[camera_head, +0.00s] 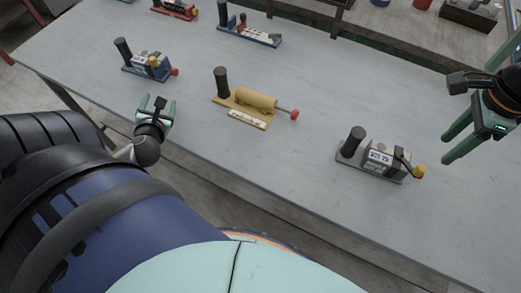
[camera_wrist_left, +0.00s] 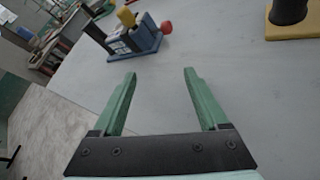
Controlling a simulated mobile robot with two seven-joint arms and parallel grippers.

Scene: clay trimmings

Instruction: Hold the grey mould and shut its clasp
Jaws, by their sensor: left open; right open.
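My left gripper (camera_head: 158,106) is open and empty near the table's front edge, far left of the grey mould. Its two green fingers also show apart in the left wrist view (camera_wrist_left: 160,88).
A yellow mould (camera_head: 255,99) with a red knob stands mid-table. A blue-based mould (camera_head: 150,66) stands left of it and shows in the left wrist view (camera_wrist_left: 132,37). Another blue-based one (camera_head: 250,36) and a red one (camera_head: 174,9) stand at the back. Table between them is clear.

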